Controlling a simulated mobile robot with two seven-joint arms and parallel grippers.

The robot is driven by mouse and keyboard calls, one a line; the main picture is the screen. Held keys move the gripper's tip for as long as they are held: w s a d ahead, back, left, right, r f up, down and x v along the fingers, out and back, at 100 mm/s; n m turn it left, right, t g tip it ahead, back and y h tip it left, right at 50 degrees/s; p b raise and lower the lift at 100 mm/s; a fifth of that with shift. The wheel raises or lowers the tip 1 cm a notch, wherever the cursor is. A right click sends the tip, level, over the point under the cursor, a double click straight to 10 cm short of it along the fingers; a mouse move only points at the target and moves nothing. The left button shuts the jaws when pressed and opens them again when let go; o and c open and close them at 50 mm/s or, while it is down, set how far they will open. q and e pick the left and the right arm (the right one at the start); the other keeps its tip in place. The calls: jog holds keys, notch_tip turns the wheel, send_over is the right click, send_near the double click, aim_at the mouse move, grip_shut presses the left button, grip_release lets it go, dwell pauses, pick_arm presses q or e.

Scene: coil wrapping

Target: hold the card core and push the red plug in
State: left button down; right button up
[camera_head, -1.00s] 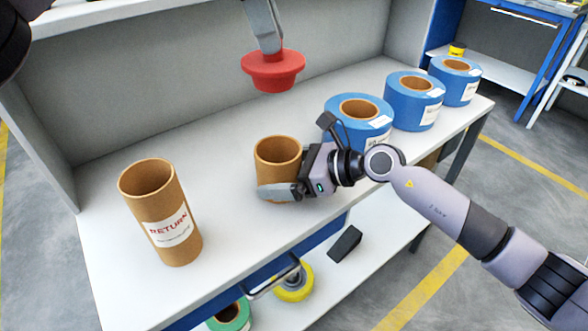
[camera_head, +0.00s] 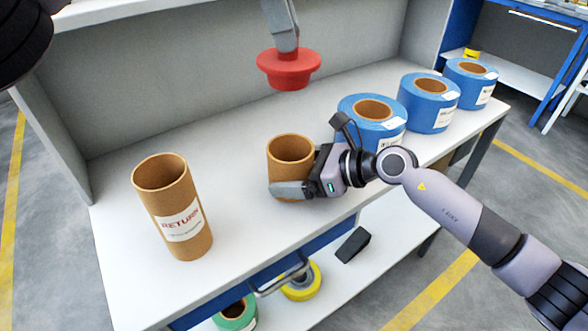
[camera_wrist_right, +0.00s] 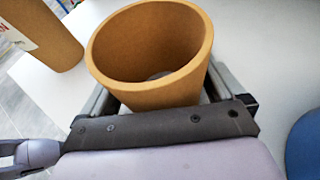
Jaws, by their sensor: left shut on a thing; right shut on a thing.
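The short card core (camera_head: 291,152) stands upright on the white table, open end up and empty at the top. My right gripper (camera_head: 292,188) is shut around its lower part. In the right wrist view the core (camera_wrist_right: 150,45) sits between the fingers of the right gripper (camera_wrist_right: 160,100). The red plug (camera_head: 288,70) hangs in the air above the core and apart from it, wide flange over a narrower lower part. My left gripper (camera_head: 281,38) comes down from the top edge and is shut on the plug's top; its fingertips are partly hidden.
A taller core marked RETURN (camera_head: 172,207) stands at the left on the table (camera_head: 240,235). Blue tape rolls (camera_head: 372,122) stand in a row to the right. Below, a shelf holds a black wedge (camera_head: 353,244), a yellow roll (camera_head: 302,283) and a green roll (camera_head: 236,314).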

aim_at(285, 58)
dwell(0.7)
pick_arm(q)
notch_tip(285, 58, down, 3)
jog(key=n, duration=0.3)
jog(key=shift+r+t, duration=0.1)
jog(key=shift+t, duration=0.3)
jog(key=shift+s+d+f+n+t, duration=0.15)
jog(key=shift+f+n+t, duration=0.35)
jog(key=shift+f+n, duration=0.9)
jog(key=shift+r, duration=0.2)
jog(key=shift+f, duration=2.9)
jog(key=shift+f, duration=2.2)
jog(key=c, duration=0.8)
grip_release()
